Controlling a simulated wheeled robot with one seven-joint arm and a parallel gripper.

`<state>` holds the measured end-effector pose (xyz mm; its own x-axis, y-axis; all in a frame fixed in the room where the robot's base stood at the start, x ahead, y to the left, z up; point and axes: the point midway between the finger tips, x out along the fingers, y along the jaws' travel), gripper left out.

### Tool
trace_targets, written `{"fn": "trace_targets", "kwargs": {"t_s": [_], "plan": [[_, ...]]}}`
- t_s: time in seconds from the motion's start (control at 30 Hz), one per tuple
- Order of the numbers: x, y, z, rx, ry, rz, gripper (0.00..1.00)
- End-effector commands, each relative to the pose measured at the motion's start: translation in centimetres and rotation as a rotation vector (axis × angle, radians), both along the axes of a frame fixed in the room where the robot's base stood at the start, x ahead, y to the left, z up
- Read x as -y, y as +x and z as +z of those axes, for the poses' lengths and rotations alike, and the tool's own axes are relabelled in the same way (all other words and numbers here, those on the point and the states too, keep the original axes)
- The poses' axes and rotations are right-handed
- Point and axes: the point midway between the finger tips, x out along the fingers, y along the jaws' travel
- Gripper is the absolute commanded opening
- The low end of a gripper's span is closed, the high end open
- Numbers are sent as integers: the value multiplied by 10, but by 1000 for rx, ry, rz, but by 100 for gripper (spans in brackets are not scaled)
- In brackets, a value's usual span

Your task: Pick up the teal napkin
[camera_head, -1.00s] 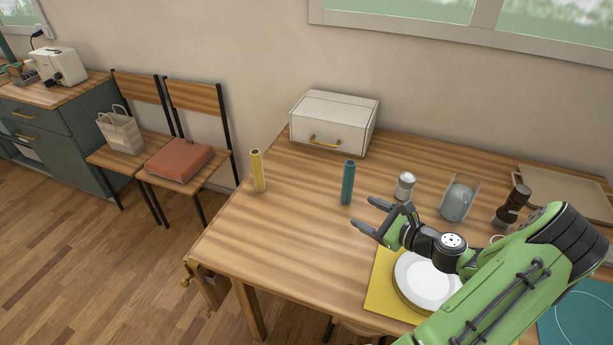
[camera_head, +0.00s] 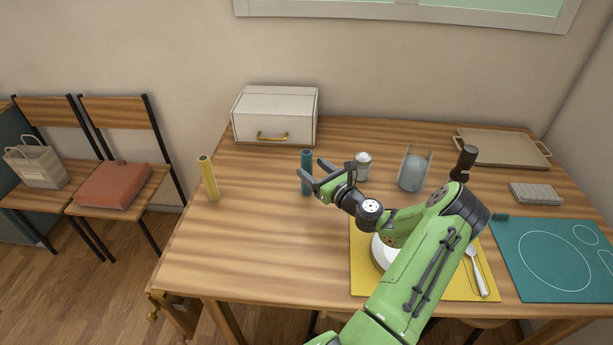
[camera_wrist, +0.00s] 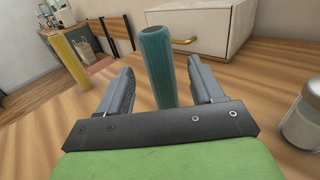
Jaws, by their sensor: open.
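The teal napkin (camera_head: 307,160) is a rolled, upright cylinder standing on the wooden table. In the wrist view the teal napkin (camera_wrist: 156,62) stands ahead, in line with the gap between my fingers. My gripper (camera_head: 313,179) is open and level, close to the napkin on its near side. In the wrist view my gripper's two fingers (camera_wrist: 163,78) appear on either side of the napkin's lower part, with space on both sides. I cannot tell how far the napkin is inside the jaws.
A yellow roll (camera_head: 209,178) stands to the left. A white box with a gold handle (camera_head: 276,117) is behind. A shaker (camera_head: 363,166), glass holder (camera_head: 413,171) and dark mill (camera_head: 464,163) stand to the right. A plate on a yellow mat (camera_head: 362,269) lies under my arm.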

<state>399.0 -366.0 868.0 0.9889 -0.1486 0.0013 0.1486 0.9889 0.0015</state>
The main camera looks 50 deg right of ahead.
Motion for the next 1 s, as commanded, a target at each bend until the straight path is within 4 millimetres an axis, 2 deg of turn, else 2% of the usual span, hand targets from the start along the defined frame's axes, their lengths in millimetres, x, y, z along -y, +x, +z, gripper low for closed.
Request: {"fn": "trace_targets", "kwargs": {"t_s": [0.1,0.2,0.43,0.77,0.8,1.0], "plan": [[3,24,-4,1,-4,5,67],[5,35,-3,1,-3,2,67],[6,37,-2,0,-1,1,65],[6,36,-2,-1,-1,2,14],[6,36,-2,0,-1,2,11],[6,36,0,0,-2,2,11]]}}
